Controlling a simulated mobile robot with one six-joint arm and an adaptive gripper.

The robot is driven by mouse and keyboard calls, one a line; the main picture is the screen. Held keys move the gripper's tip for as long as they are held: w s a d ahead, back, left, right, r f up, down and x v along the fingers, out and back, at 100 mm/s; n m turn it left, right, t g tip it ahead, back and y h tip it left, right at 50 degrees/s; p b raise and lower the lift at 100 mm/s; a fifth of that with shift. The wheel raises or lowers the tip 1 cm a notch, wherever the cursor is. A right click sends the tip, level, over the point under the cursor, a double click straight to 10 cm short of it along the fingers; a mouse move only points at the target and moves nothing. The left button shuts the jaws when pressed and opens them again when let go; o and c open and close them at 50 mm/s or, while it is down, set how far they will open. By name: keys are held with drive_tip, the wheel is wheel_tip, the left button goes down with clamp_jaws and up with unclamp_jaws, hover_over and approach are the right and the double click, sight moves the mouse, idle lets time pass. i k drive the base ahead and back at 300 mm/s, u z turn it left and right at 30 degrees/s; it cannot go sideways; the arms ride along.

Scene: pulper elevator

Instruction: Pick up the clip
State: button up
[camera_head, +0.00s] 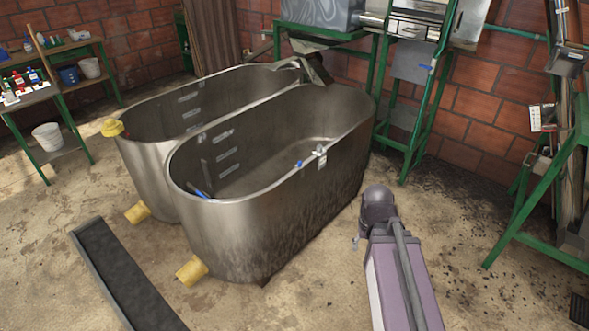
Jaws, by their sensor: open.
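A small pale, metallic-looking piece (320,155) sits at the right-hand rim of the nearer steel tub (240,230). It looks like the clip, but it is too small to be sure. A small blue thing (298,163) shows just left of it, against the tub's inside. My arm (378,205) stands on the floor side, right of the tub and below the clip in the picture, apart from it. A small grey part sticks out at the arm's left edge; I cannot tell what it is. My gripper itself cannot be made out.
A second steel tub (150,165) stands behind the nearer one. Yellow plugs (191,270) stick out near the floor. A dark trough (125,275) lies front left. Green-framed machinery (425,110) stands behind.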

sight(299, 167)
drive_tip(key=z, duration=0.05)
drive_tip(key=i, duration=0.95)
